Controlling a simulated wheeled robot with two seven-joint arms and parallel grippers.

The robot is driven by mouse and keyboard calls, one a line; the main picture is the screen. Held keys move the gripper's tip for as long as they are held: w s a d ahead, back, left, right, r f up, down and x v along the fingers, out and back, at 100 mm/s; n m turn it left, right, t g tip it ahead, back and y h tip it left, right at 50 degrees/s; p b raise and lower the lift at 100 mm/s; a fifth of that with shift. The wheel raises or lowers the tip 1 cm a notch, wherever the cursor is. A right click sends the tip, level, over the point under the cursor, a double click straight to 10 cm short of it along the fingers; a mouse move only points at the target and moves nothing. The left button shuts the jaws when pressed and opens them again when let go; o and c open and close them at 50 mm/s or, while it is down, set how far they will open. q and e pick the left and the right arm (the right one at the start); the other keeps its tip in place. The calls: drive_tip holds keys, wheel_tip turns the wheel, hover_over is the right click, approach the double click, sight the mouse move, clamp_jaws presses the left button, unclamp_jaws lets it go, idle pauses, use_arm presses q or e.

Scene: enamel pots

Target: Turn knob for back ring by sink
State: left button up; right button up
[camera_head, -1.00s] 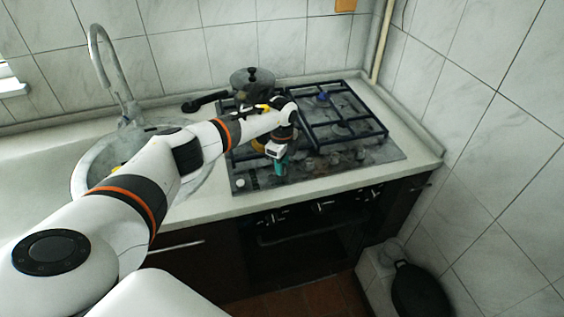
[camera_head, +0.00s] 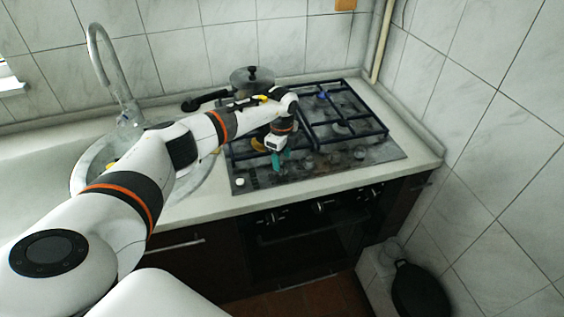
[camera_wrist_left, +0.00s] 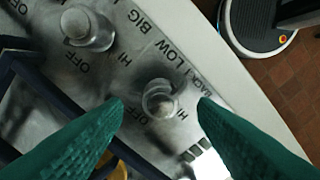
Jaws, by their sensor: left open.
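My left gripper (camera_head: 280,160) is open, its teal fingers pointing down at the front left of the hob (camera_head: 312,172). In the left wrist view its fingertips (camera_wrist_left: 160,102) stand one on each side of a round clear-and-metal knob (camera_wrist_left: 158,99), with a gap to each side. OFF, HI and LOW markings surround the knob. A second similar knob (camera_wrist_left: 90,27) sits at the upper left, clear of the fingers. In the head view the fingers hide the knob between them. My right gripper is not in view.
A lidded pot (camera_head: 252,80) stands on the back left of the hob. Black grates (camera_head: 345,133) lie behind the knobs. The sink (camera_head: 84,170) and its tall tap (camera_head: 104,65) are to the left. A small white object (camera_head: 240,182) is on the hob's front left corner.

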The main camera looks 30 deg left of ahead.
sight(282, 164)
use_arm(q)
wheel_tip(282, 164, up, 10)
drive_tip(key=b, duration=0.2)
drive_tip(key=shift+f, duration=0.2)
